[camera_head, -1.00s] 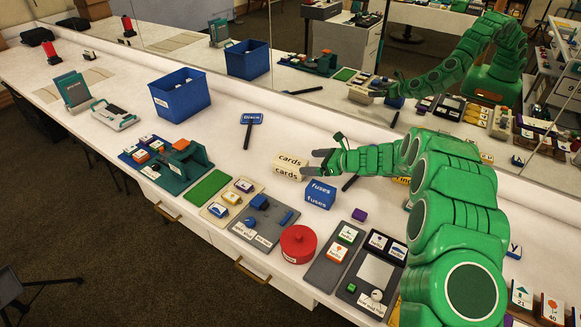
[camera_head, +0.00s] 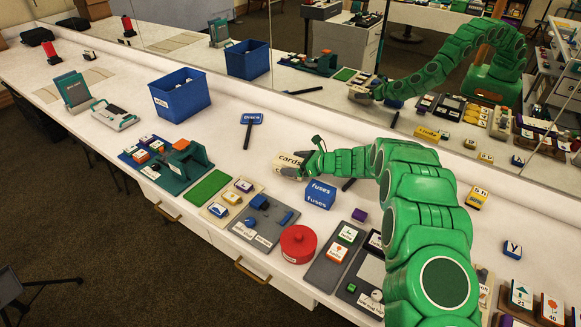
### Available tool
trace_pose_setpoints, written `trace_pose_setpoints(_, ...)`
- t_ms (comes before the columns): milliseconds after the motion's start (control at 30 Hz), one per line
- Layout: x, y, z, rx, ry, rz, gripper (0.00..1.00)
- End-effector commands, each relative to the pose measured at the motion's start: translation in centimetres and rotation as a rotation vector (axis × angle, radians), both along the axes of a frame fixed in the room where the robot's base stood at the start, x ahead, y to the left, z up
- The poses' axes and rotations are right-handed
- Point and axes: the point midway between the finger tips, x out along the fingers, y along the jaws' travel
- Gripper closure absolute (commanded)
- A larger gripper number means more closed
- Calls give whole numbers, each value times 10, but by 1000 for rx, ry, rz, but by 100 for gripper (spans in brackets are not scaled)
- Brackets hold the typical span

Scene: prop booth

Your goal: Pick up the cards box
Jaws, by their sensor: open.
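The cards box (camera_head: 287,161) is a small cream box with "cards" printed on it, standing on the white counter behind the fuses box. My gripper (camera_head: 296,164) has come in from the right and is at the box, its fingers at the box's top and sides. The jaws are open. The near finger and the hand hide part of the box, and I cannot tell whether the fingers touch it.
The blue fuses box (camera_head: 320,194) stands just in front of my gripper. A red round container (camera_head: 298,243) and grey trays are nearer the front edge. A blue bin (camera_head: 180,94) stands at the back left. A mirror behind the counter reflects the scene.

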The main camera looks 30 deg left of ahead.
Motion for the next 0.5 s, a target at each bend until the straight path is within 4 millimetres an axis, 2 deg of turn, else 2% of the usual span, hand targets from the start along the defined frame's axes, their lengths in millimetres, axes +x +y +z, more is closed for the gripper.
trace_pose_setpoints(200,0,1,0,1,-1,0,4)
trace_pose_setpoints(267,0,1,0,1,-1,0,12)
trace_pose_setpoints(500,0,1,0,1,-1,0,49)
